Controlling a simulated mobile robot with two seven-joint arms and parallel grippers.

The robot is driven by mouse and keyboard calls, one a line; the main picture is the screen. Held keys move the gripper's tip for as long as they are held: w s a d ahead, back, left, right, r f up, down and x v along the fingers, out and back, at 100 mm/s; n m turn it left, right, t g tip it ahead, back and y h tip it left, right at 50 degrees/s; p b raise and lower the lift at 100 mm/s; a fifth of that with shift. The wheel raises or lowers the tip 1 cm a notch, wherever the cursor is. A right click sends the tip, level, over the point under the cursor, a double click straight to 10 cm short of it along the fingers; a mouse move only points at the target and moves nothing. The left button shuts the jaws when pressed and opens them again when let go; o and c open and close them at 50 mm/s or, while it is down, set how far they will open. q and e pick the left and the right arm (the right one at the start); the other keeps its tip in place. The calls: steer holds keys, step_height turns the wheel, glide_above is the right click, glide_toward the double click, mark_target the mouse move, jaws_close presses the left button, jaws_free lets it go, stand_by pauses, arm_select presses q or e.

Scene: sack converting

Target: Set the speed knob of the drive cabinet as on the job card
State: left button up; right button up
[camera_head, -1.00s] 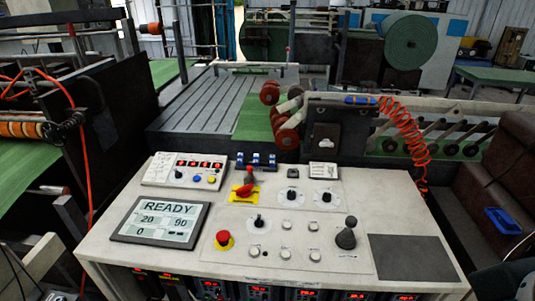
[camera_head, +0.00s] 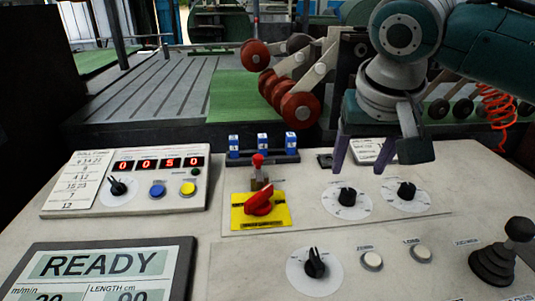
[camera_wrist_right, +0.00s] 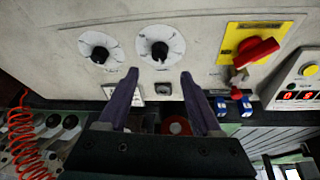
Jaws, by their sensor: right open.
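The sloping panel of the drive cabinet (camera_head: 255,233) carries several black knobs on white dials. Two sit side by side at the upper right: a left knob (camera_head: 347,197) and a right knob (camera_head: 406,191). A third knob (camera_head: 315,264) sits lower. I cannot read which is the speed knob. My right gripper (camera_head: 361,167) is open and empty, above the panel just behind the upper pair. In the right wrist view its fingers (camera_wrist_right: 158,74) point towards the left knob (camera_wrist_right: 160,50), apart from it. A white card (camera_head: 370,150), partly hidden behind the fingers, is unreadable. My left gripper is out of view.
A red switch (camera_head: 260,203) on a yellow plate stands left of the upper knobs. A counter box (camera_head: 186,163) reads 0050. A screen (camera_head: 110,264) shows READY. A joystick (camera_head: 495,263) rises at the right. Rollers (camera_head: 300,105) stand behind the panel.

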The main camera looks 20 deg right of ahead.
mark_target(349, 192)
steer(key=x, duration=0.3)
steer(key=b+x, duration=0.1)
steer(key=x, duration=0.3)
steer(key=shift+s+f, duration=0.15)
steer(key=shift+s, duration=0.05)
steer(key=shift+w+d+f+b, duration=0.15)
steer(key=shift+w+f+b, duration=0.1)
steer(key=shift+f+b, duration=0.15)
jaws_close()
